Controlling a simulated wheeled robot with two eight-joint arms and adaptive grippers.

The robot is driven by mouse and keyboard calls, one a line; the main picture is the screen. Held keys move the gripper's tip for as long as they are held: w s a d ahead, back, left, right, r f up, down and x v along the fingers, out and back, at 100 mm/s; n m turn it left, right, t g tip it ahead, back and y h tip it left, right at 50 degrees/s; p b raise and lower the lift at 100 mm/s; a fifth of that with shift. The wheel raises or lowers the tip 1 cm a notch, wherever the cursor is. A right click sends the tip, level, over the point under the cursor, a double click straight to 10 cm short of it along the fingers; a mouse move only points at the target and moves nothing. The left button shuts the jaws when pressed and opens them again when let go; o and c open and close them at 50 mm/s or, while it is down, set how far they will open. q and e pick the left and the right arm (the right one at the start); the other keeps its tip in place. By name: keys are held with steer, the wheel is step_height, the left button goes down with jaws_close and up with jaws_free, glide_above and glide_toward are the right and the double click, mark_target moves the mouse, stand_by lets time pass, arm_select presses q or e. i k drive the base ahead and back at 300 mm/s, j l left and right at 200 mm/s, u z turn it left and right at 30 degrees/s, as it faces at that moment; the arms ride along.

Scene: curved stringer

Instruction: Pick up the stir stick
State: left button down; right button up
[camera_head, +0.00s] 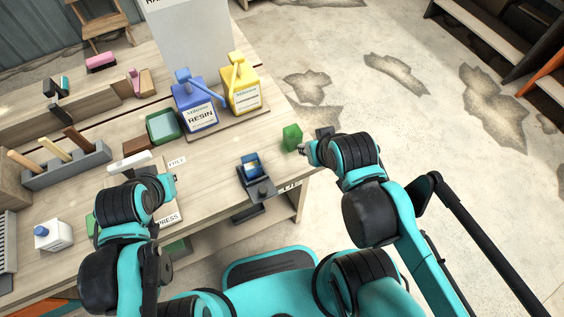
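I cannot tell for certain which thing is the stir stick. A grey rack (70,170) at the left holds upright sticks or handles: a tan one (24,161), a pale yellow one (55,149) and a dark brown one (77,138). A pale, short bar (130,161) lies to the right of the rack, just beyond my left wrist. My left gripper (168,184) is low over the near part of the bench, mostly hidden by its own wrist. My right gripper (308,150) is at the bench's right end, close to a green block (291,138). Its fingers are too small to read.
A blue resin jug (196,110) and a yellow jug (241,92) stand on a board at the back. A green tray (164,126) is left of them. A dark device (256,185) sits at the front edge.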

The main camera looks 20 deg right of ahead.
mark_target(47, 143)
steer(key=z, duration=0.1)
steer(key=k+u, duration=0.1)
steer(key=u, duration=1.4)
steer(key=i+j+z, duration=0.1)
steer(key=j, duration=0.3)
steer(key=j+z, duration=0.1)
steer(key=j, duration=0.3)
steer(key=i+j, duration=0.15)
steer(key=j, duration=0.25)
steer(key=z, duration=0.05)
